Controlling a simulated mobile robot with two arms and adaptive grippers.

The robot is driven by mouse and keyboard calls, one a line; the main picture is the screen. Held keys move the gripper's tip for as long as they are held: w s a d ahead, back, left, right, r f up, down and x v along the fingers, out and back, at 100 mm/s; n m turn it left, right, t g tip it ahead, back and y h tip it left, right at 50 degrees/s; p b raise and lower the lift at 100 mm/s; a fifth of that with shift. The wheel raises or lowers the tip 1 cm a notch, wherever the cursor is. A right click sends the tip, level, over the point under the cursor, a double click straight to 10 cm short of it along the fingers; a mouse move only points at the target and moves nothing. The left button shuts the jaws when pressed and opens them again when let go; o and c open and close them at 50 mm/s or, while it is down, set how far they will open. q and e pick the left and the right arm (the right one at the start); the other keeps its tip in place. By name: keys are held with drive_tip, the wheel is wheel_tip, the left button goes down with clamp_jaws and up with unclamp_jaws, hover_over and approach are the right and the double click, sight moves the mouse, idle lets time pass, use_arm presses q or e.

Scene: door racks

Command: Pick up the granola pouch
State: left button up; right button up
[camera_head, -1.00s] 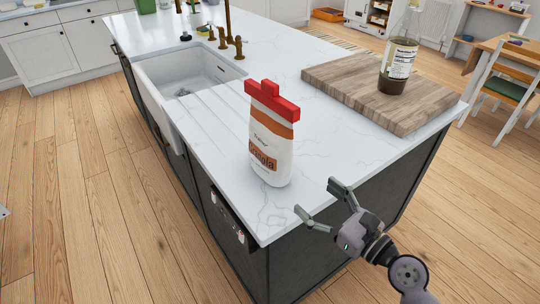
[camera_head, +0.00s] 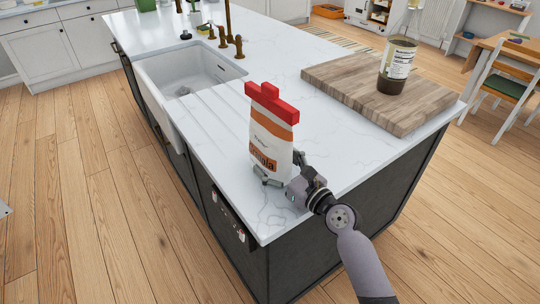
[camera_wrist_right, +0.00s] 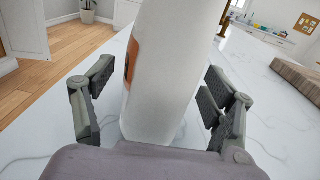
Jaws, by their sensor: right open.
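The granola pouch (camera_head: 270,138) is white with an orange band and a red top. It stands upright on the white marble counter, near the front edge. My right gripper (camera_head: 280,172) is at the pouch's lower part, with one finger on each side. In the right wrist view the pouch (camera_wrist_right: 172,70) fills the middle between the open fingers of my right gripper (camera_wrist_right: 158,112). A gap shows on the left side, and a smaller one on the right. The pouch's top is out of the wrist view. My left gripper is not in view.
The counter around the pouch is clear.

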drive_tip(key=x, duration=0.2)
drive_tip(key=shift+w+a, duration=0.15)
drive_tip(key=shift+w, duration=0.15)
drive_tip(key=shift+s, duration=0.1)
drive_tip(key=shift+c, duration=0.4)
drive_tip(key=c, duration=1.5)
drive_tip(key=shift+c, duration=0.2)
drive_tip(key=shift+r, duration=0.15)
